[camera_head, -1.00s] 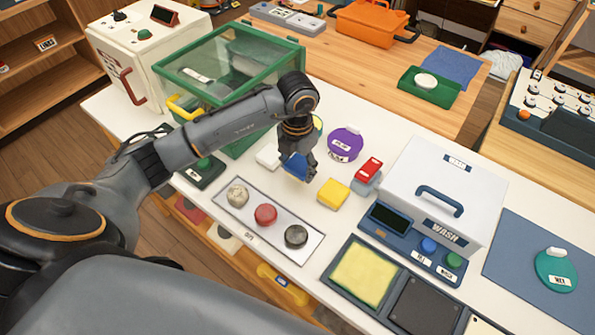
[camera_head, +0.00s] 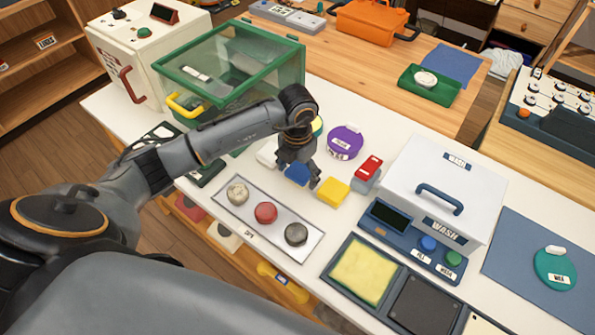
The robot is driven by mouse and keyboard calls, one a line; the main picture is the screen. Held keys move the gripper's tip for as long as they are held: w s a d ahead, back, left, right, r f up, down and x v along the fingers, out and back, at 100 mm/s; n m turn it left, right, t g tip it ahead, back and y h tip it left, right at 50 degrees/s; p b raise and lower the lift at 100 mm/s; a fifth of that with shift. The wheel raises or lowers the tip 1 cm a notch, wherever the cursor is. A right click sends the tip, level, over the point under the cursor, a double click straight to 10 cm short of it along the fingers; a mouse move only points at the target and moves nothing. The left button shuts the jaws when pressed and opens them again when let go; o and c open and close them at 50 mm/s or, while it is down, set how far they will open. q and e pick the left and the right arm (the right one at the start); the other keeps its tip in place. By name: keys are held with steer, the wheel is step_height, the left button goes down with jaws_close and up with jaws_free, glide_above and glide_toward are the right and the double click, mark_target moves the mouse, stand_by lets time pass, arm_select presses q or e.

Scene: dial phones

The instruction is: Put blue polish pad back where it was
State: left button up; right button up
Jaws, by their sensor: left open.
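The blue polish pad (camera_head: 297,175) is on the white counter, between a white pad (camera_head: 267,154) and a yellow pad (camera_head: 333,191). My left gripper (camera_head: 301,171) is right over the blue pad with its fingers open on either side of it. The fingers hide part of the pad, and I cannot tell whether they touch it. My right gripper is not in view.
A tray with three round pieces (camera_head: 255,236) lies in front of the pads. A red block (camera_head: 368,168) and a purple round item (camera_head: 345,142) are behind. The white wash box (camera_head: 400,170) stands right, the green glass case (camera_head: 290,70) left.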

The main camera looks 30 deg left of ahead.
mark_target(298, 172)
arm_select(q)
steer(key=shift+r, duration=0.5)
step_height(298, 172, up, 11)
steer(key=b, duration=0.1)
steer(key=shift+r, duration=0.2)
